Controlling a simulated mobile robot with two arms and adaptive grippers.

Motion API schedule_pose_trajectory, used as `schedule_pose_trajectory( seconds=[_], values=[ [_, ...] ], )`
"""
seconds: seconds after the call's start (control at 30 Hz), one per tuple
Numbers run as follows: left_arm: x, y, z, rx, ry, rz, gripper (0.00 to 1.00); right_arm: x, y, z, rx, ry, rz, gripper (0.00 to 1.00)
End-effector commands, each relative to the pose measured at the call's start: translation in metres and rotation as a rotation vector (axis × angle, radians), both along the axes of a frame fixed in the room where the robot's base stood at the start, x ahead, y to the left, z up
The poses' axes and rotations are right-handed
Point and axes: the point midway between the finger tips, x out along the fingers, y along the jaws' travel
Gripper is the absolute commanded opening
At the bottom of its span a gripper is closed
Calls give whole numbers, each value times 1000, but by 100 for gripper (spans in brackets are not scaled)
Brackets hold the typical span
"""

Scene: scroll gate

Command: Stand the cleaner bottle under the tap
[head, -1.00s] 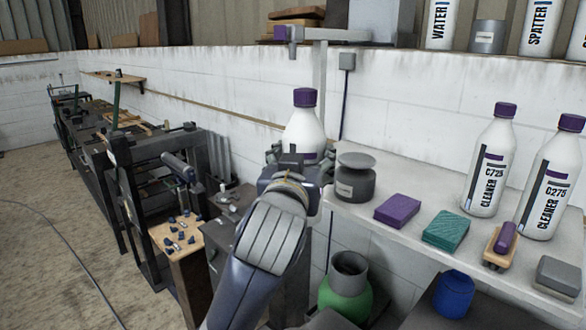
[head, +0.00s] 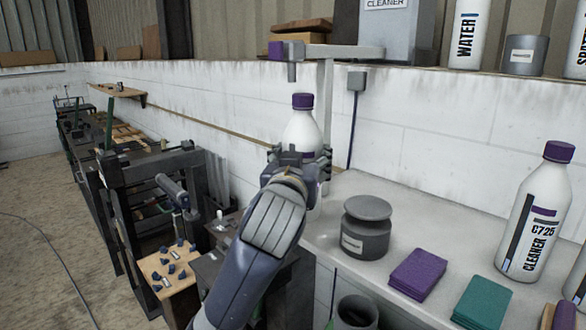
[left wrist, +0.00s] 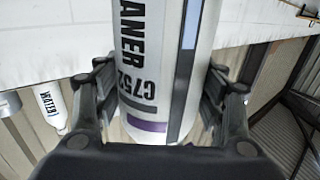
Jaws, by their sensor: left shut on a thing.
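My left gripper (head: 297,160) is shut on a white cleaner bottle (head: 300,130) with a purple cap and holds it upright. In the left wrist view the bottle (left wrist: 160,70) lies between both fingers, its label reading "CLEANER C752". The tap (head: 340,52) is a grey arm on a post, with a purple end and a short nozzle pointing down. The bottle's cap shows just below and slightly right of the nozzle, with a gap; the depth between them is hard to tell. The bottle's base is hidden behind my gripper. My right gripper is not in view.
On the bench (head: 335,205) stand a grey round-topped pot (head: 366,228), a purple block (head: 417,272), a teal block (head: 482,302) and another cleaner bottle, C725 (head: 538,215). A wall ledge behind holds a water bottle (head: 468,35). Dark racks stand at left.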

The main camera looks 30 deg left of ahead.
Motion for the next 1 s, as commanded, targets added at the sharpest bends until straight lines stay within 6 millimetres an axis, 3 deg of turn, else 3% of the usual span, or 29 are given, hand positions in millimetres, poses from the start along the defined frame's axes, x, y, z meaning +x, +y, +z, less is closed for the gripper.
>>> schedule_pose_trajectory(
  seconds=[0.2, 0.4, 0.63, 0.87, 1.0],
  values=[
    [47, 39, -1, 1, 2, 5, 30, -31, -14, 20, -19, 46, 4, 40],
    [79, 62, -5, 0, 0, 2, 30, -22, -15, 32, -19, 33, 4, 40],
    [89, 69, -13, -1, -1, -1, 30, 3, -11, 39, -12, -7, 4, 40],
    [89, 69, -40, 0, 0, 1, 30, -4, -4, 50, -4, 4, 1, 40],
    [89, 69, -44, 0, -4, 0, 30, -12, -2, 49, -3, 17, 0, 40]
  ],
)
